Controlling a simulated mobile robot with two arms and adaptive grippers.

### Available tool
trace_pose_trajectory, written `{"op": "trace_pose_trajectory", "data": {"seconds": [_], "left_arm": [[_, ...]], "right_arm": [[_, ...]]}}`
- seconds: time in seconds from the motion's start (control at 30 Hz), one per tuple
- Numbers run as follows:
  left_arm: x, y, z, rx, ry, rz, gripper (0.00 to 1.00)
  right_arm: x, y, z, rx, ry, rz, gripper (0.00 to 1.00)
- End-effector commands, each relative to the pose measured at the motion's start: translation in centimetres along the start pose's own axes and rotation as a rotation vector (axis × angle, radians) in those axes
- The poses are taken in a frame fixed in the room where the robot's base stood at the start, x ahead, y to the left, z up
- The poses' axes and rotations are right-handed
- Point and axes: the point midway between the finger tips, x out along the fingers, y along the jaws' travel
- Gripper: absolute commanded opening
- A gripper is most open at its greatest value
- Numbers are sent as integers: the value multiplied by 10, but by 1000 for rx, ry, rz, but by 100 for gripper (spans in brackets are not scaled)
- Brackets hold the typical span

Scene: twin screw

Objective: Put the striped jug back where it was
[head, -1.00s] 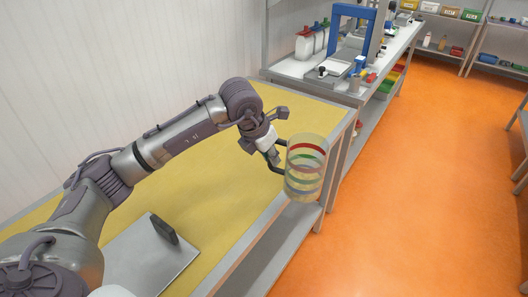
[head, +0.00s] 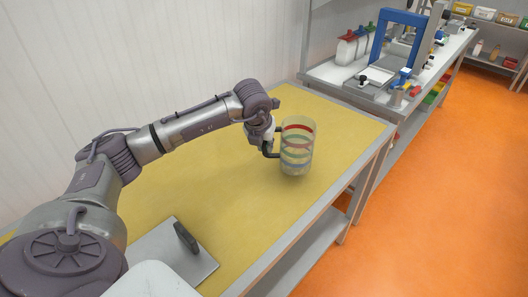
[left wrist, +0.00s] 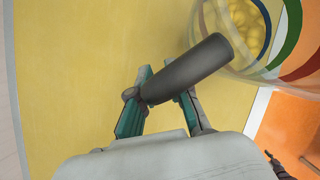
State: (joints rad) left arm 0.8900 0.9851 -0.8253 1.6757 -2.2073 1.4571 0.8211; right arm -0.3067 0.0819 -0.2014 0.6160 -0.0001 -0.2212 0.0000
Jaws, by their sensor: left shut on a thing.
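The striped jug (head: 297,147) is a clear cylinder with red, green and blue bands, at the right part of the yellow tabletop in the head view. It looks upright. My left gripper (head: 270,146) is shut on its dark handle, left of the body. In the left wrist view my left gripper's fingers (left wrist: 160,103) close on the dark handle (left wrist: 190,68). The jug's body (left wrist: 232,45) shows at the top right with yellow round pieces inside it. I cannot tell whether its base touches the table.
The yellow table (head: 235,190) has clear room around the jug. A second bench (head: 345,82) with bottles and a blue frame (head: 398,30) stands beyond. Orange floor lies to the right.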

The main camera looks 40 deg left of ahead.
Motion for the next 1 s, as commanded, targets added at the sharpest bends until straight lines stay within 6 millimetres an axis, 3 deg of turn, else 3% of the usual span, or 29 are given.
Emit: {"op": "trace_pose_trajectory", "data": {"seconds": [0.4,0.6,0.63,0.77,1.0], "left_arm": [[38,5,-16,1,-1,-1,0],[40,5,-17,1,-2,-2,0],[40,5,-18,2,-1,-1,19],[40,5,-18,2,-1,-1,40],[40,5,-17,2,-1,-1,41]], "right_arm": [[-18,3,-11,3,15,3,43],[-17,2,-11,3,15,3,43],[-17,2,-11,3,15,3,43],[-17,2,-11,3,15,3,43],[-17,1,-10,3,14,1,43]]}}
